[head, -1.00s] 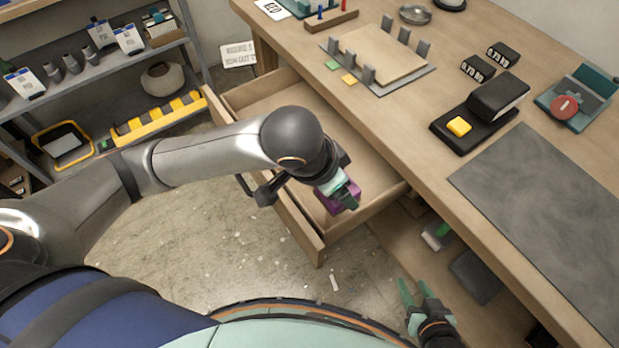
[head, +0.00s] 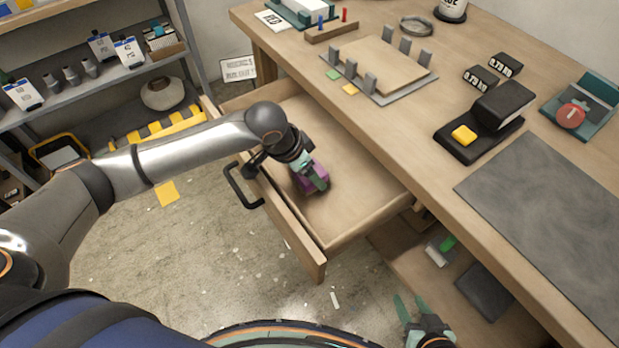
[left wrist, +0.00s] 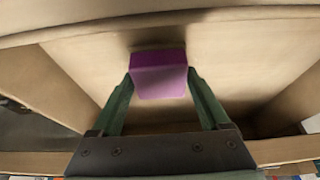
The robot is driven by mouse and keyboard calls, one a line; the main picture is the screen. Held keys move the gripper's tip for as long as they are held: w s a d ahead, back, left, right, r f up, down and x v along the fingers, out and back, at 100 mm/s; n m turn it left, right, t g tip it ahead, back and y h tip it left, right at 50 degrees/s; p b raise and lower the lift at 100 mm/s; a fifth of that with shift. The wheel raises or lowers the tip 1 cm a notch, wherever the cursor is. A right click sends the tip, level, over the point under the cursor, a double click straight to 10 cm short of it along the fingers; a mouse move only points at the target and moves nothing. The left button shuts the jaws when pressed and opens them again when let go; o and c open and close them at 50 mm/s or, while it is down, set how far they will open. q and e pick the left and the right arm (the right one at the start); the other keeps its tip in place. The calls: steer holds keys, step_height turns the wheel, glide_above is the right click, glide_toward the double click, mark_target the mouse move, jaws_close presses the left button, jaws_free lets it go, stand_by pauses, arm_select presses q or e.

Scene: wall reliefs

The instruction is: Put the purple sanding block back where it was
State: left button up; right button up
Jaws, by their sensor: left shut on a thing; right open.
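The purple sanding block (head: 309,178) is inside the open wooden drawer (head: 370,190), near its front. My left gripper (head: 316,180) reaches over the drawer front and is shut on the block. In the left wrist view the block (left wrist: 158,75) sits between the two green fingers, over the pale drawer floor. I cannot tell whether the block touches the floor. My right gripper (head: 412,308) is open and empty, low at the bottom of the head view, beside the lower shelf.
The workbench (head: 420,110) above the drawer holds a black stapler-like tool (head: 485,120), a grey mat (head: 550,205) and a board with grey posts (head: 380,70). The drawer's black handle (head: 240,188) sticks out at the front. Most of the drawer floor is clear.

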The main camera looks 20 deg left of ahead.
arm_select(q)
steer(key=shift+f, duration=1.25)
steer(key=shift+s, duration=0.1)
arm_select(e)
steer(key=shift+w+a+r, duration=0.15)
steer(key=shift+w, duration=0.25)
arm_select(q)
steer(key=o, duration=1)
steer(key=shift+c, duration=0.2)
steer(key=shift+o, duration=1)
arm_select(e)
steer(key=shift+s, duration=0.1)
steer(key=shift+f, duration=0.2)
